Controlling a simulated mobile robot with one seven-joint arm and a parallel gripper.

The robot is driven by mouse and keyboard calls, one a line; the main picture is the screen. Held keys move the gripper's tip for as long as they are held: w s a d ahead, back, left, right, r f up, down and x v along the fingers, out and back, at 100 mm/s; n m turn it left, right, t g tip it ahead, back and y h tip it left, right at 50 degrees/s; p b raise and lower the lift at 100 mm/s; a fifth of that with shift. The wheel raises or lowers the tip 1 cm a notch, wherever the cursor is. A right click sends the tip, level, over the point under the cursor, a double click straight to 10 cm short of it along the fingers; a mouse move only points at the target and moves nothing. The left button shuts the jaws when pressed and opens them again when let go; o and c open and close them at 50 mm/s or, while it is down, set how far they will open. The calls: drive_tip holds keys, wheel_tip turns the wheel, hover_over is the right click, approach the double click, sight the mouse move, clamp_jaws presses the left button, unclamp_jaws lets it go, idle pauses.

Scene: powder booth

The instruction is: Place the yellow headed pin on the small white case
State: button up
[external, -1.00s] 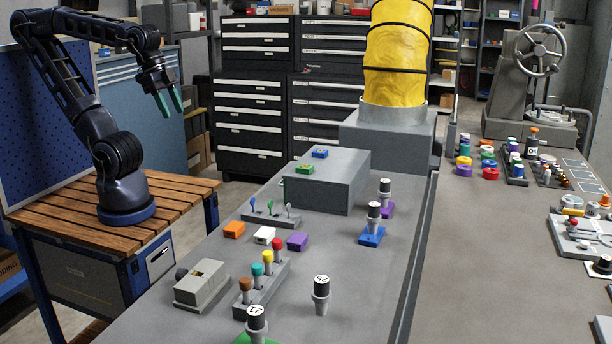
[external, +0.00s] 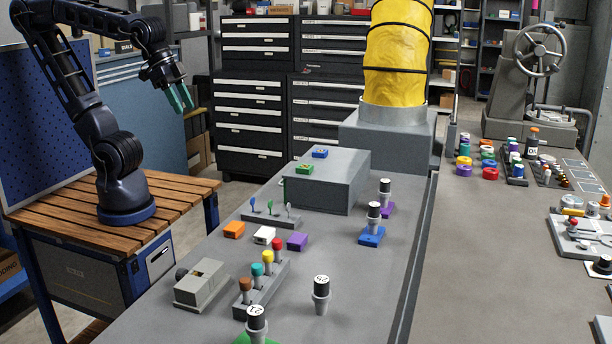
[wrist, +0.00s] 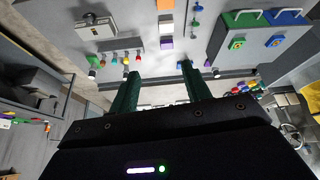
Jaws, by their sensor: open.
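The yellow headed pin (external: 267,258) stands upright in a grey rack (external: 262,290), between a teal headed pin (external: 257,271) and a red headed pin (external: 278,245); a brown headed pin (external: 245,286) stands at the near end. The small white case (external: 264,235) lies flat on the grey bench, between an orange case (external: 234,230) and a purple case (external: 297,241). My gripper (external: 184,104) is open and empty, high up and left of the bench, far from pin and case. Its two green fingers (wrist: 160,80) show apart in the wrist view.
A grey box with a slot (external: 202,283) stands left of the rack. Black-capped holders (external: 321,294) stand to its right, two more on blue and purple bases farther back. A large grey block (external: 327,181) stands behind the cases. The bench's middle right is clear.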

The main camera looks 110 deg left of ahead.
drive_tip(key=w+d+f+n+t+h, duration=0.4)
drive_tip(key=w+d+f+n, duration=0.8)
drive_tip(key=w+d+f, duration=0.8)
drive_tip(key=w+d+r+n+t+h, duration=0.3)
drive_tip(key=w+r+n, duration=0.2)
drive_tip(key=r+n, duration=0.4)
drive_tip(key=w+a+r+n+t+y, duration=0.1)
drive_tip(key=a+r+n+t, duration=0.25)
drive_tip(key=r+n, duration=0.2)
drive_tip(key=a+r+n+t+y, duration=0.1)
drive_tip(key=a+r+n+t, duration=0.1)
drive_tip(key=a+r+n, duration=0.4)
drive_tip(key=m, duration=0.1)
approach(272, 255)
drive_tip(key=x, duration=0.3)
drive_tip(key=shift+w+d+r, duration=0.1)
drive_tip(key=shift+w+r, duration=0.1)
drive_tip(key=shift+x, duration=3.75)
